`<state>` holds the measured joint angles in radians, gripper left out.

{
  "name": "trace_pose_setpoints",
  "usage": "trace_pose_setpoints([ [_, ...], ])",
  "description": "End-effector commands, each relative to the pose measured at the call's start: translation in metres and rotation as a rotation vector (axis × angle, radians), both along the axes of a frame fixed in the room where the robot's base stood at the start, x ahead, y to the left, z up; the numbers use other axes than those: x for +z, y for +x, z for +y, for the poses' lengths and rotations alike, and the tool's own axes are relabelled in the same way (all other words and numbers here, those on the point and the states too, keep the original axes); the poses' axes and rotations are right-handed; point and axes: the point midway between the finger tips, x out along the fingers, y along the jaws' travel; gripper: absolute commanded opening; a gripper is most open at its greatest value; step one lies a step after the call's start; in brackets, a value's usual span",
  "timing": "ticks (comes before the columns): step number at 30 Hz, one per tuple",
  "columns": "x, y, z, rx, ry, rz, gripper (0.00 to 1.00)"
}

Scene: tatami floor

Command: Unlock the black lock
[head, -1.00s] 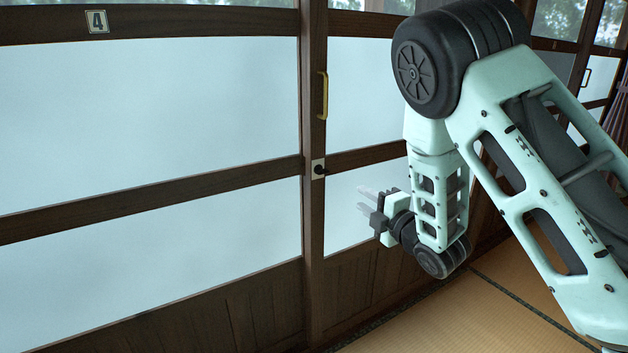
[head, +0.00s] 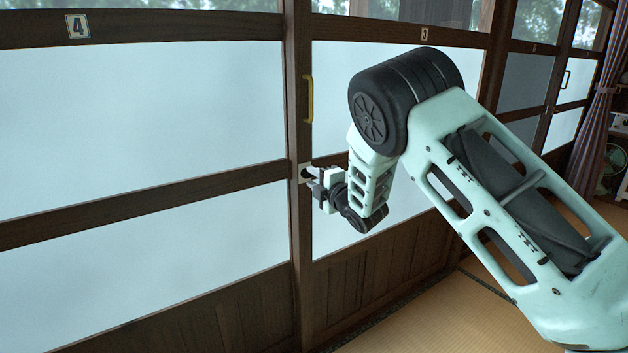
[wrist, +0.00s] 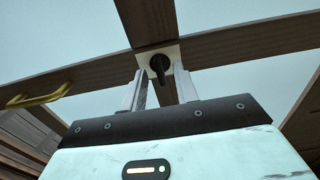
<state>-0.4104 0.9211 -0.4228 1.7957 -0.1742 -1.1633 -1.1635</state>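The black lock (wrist: 158,66) is a small dark knob on a pale square plate (wrist: 173,49), fixed to the door's wooden upright where the crossrail meets it. In the wrist view the knob hangs down and shows between and just beyond the fingertips. My gripper (wrist: 161,84) is open, with one pale finger on each side of the knob's line and a gap between them. I cannot tell whether either finger touches the lock. In the head view my gripper (head: 313,182) is right at the plate (head: 303,172), and its fingers partly hide the lock.
A brass handle (head: 309,98) stands on the same upright above the lock, and shows at the left in the wrist view (wrist: 42,97). Frosted door panels (head: 140,120) lie to both sides. The tatami floor (head: 420,320) is clear at the lower right.

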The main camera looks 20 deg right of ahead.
Motion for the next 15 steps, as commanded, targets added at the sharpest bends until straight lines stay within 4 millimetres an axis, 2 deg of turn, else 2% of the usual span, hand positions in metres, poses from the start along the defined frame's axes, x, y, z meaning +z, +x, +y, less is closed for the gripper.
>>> trace_pose_setpoints([
  [9,-0.0002,0.0026,0.0008,0.0,0.0,0.001,0.3],
  [11,-0.0002,0.0025,0.0008,0.0,0.0,0.001,0.16],
  [12,-0.0002,0.0025,0.0008,0.0,0.0,0.001,0.05],
  [13,-0.0002,0.0025,0.0008,0.0,0.0,0.001,0.0],
  [15,-0.0002,0.0023,0.0009,0.0,0.0,0.001,0.0],
])
